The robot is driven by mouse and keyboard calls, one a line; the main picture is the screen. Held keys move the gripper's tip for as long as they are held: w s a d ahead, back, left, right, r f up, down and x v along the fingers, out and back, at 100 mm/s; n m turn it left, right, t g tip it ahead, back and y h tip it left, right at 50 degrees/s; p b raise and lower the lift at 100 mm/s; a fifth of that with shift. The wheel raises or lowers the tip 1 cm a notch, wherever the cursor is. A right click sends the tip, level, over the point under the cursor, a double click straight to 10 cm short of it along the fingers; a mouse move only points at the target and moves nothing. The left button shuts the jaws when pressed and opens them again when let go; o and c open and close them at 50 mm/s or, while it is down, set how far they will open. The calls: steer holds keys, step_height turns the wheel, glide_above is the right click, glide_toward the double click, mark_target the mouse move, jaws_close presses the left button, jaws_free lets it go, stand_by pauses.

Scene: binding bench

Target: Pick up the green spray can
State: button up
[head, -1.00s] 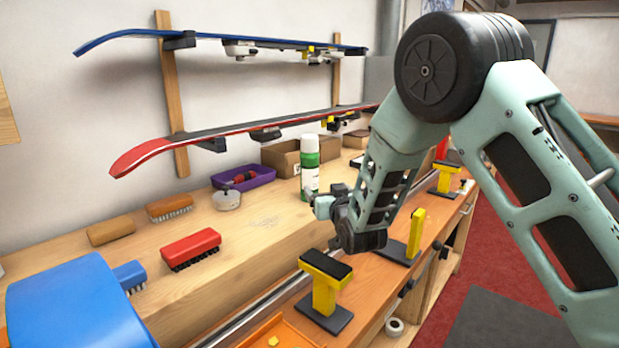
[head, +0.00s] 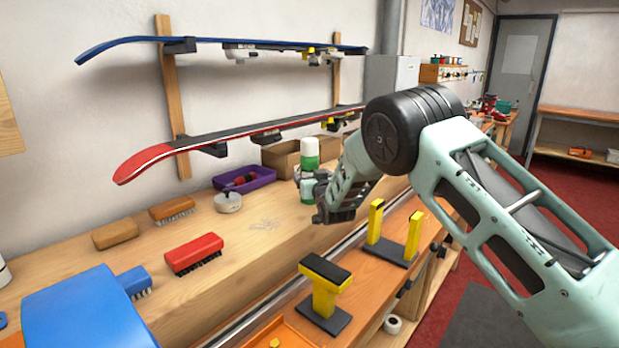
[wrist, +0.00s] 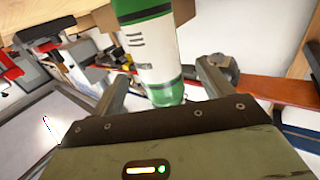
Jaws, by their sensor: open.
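The green spray can (head: 310,154), green and white with a white cap, stands upright on the wooden bench in front of a cardboard box. Its lower part is partly hidden by my gripper (head: 308,185) in the head view. In the wrist view the can (wrist: 153,45) appears between the two spread fingers of my gripper (wrist: 161,76), with a gap visible on each side. My gripper is open and holds nothing. I cannot tell how deep the can is between the fingers.
A purple tray (head: 262,180) and a round tin (head: 228,203) stand left of the can. The cardboard box (head: 281,158) is close behind. Brushes, including a red one (head: 194,252), lie nearer. Yellow vise posts (head: 324,293) rise along the front. Bench between brushes and can is mostly clear.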

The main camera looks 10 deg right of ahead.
steer(key=shift+w+r+p, duration=0.1)
steer(key=shift+w+p, duration=0.4)
steer(key=shift+w, duration=1.55)
steer(key=c, duration=1.1)
steer(key=shift+r, duration=0.1)
